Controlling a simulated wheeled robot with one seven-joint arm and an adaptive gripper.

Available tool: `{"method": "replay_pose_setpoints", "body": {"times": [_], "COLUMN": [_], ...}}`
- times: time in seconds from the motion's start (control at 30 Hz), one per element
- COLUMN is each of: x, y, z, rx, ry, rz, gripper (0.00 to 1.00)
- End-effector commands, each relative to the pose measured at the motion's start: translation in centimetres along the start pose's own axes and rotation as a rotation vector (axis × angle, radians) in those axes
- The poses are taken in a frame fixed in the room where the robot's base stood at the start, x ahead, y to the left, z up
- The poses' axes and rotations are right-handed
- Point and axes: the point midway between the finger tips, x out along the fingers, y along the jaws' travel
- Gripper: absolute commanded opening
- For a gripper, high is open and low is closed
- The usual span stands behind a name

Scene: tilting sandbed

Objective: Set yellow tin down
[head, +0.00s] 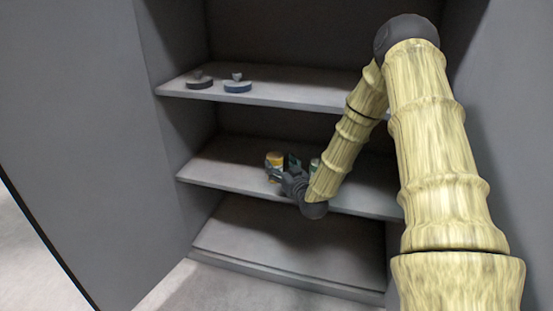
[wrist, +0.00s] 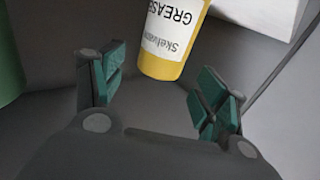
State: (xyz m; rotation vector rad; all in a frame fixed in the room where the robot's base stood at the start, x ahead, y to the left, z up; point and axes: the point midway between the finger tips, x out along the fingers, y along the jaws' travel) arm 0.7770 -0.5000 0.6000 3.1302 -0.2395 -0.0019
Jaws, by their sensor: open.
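The yellow tin (head: 275,160) stands on the middle shelf (head: 225,173) in the head view, just beyond my gripper. In the wrist view the yellow tin (wrist: 168,45) has a white label reading "GREASE" upside down. My gripper (wrist: 158,88) is open, with its two teal-padded fingers spread apart. The tin lies ahead of the gap between the fingertips, and neither finger is seen touching it. In the head view my gripper (head: 282,172) is small and partly hides the tin's lower part.
A green object (head: 314,165) stands on the same shelf, right of the gripper; a green curved surface (wrist: 8,65) shows at the wrist view's left edge. The lower shelf (head: 290,240) looks clear.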

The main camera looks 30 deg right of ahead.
Motion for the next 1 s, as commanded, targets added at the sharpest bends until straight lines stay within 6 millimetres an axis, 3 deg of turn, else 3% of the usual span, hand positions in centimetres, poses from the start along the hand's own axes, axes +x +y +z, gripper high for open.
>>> {"method": "replay_pose_setpoints", "body": {"times": [0.3,0.5,0.6,0.67,0.77,0.87,1.0], "x": [-5.2,-6.7,-7.2,-7.7,-9.5,-12.5,-18.4], "y": [-0.1,-0.1,-0.9,-2.1,-4.9,-8.2,-12.3], "z": [-0.1,0.0,1.1,2.6,6.7,11.7,18.3], "rx": [0.000,0.000,0.000,0.001,0.004,0.007,0.005], "ry": [-0.002,-0.003,-0.037,-0.088,-0.224,-0.399,-0.651], "rz": [-0.001,-0.001,-0.011,-0.026,-0.056,-0.087,-0.118], "gripper": [0.73,0.73,0.73,0.73,0.73,0.73,0.73]}}
